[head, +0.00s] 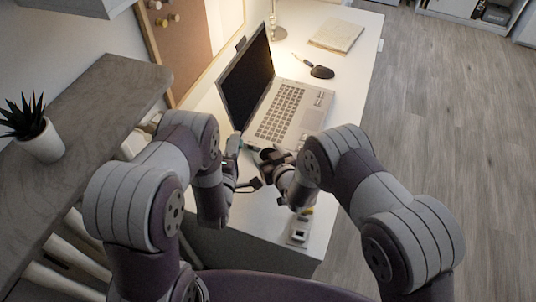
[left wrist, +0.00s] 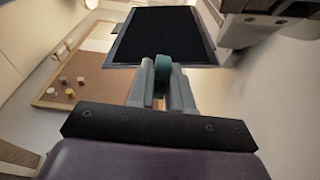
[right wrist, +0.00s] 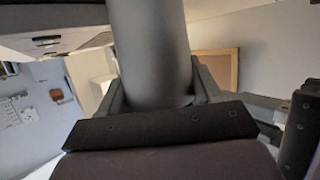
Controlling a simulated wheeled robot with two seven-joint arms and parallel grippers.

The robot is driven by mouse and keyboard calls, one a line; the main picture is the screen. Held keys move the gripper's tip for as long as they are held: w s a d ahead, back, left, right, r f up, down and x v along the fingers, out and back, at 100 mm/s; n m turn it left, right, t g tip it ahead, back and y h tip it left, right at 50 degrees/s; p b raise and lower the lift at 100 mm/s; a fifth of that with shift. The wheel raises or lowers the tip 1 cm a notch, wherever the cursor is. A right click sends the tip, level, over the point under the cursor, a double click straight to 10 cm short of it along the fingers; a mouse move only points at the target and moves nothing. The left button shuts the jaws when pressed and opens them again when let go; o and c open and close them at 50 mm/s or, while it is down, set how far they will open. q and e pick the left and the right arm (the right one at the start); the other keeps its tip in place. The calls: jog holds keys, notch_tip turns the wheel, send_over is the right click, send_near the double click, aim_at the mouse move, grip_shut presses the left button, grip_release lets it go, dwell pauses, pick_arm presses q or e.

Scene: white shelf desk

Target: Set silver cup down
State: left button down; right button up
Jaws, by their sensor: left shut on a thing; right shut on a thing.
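My right gripper (right wrist: 155,100) is shut on the silver cup (right wrist: 150,45), a smooth dark grey cylinder that fills the middle of the right wrist view. In the head view the cup (head: 272,156) is small and partly hidden by the gripper, just in front of the laptop. My left gripper (head: 236,152) is beside it on the left, shut on a small teal thing (left wrist: 163,72) that shows between its fingers in the left wrist view. I cannot tell whether the cup touches the desk (head: 335,150).
An open laptop (head: 283,112) stands just beyond both grippers. A dark mouse-like object (head: 321,72) and a book (head: 336,36) lie farther back. A small object (head: 300,228) lies near the front edge. A potted plant (head: 42,138) stands on the grey shelf at left.

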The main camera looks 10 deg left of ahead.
jog(key=shift+f, duration=0.95)
jog(key=shift+f, duration=0.1)
jog(key=o, duration=1.1)
jog(key=shift+w, duration=0.1)
